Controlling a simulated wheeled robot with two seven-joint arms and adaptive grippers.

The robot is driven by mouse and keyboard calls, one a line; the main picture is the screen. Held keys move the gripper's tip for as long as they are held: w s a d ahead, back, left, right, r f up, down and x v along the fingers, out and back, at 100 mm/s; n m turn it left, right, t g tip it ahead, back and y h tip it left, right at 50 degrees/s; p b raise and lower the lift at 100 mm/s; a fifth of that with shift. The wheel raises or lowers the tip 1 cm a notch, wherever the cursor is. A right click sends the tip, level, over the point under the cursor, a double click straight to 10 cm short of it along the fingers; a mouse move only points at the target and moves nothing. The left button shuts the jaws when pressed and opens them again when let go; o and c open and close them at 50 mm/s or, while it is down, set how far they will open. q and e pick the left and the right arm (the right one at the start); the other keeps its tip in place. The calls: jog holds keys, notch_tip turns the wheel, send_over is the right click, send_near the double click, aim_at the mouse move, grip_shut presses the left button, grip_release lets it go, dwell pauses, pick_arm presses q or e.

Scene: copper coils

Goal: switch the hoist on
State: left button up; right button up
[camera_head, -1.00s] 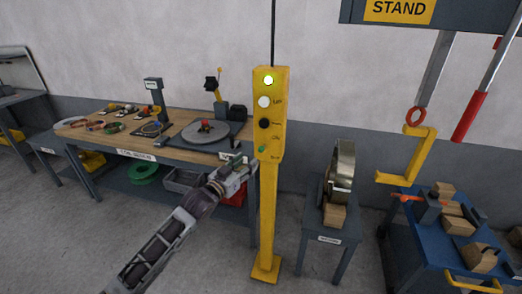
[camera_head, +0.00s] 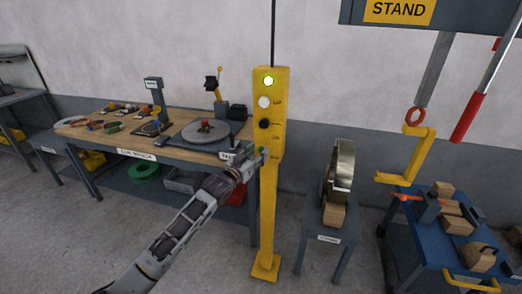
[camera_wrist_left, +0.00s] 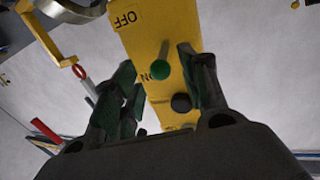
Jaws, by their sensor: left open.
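A white button (camera_head: 264,102) and a black knob (camera_head: 264,124) sit below the lamp. The left wrist view shows a small green-tipped lever (camera_wrist_left: 162,68) on the yellow panel (camera_wrist_left: 143,15), with OFF and ON labels and the black knob (camera_wrist_left: 181,103). My left gripper (camera_head: 255,161) is at the lower panel. In the wrist view its open fingers (camera_wrist_left: 160,88) lie either side of the lever; contact is unclear. My right gripper is not in view.
The wooden coil bench (camera_head: 180,150) is left of the post, with a round plate (camera_head: 205,132) on it. A small grey stand (camera_head: 335,222) holds a metal coil (camera_head: 344,165). A yellow hook (camera_head: 410,160) hangs at right above a blue cart (camera_head: 420,235).

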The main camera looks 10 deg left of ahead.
aim_at(260, 151)
pick_arm(q)
jog(key=shift+x, duration=1.6)
grip_shut()
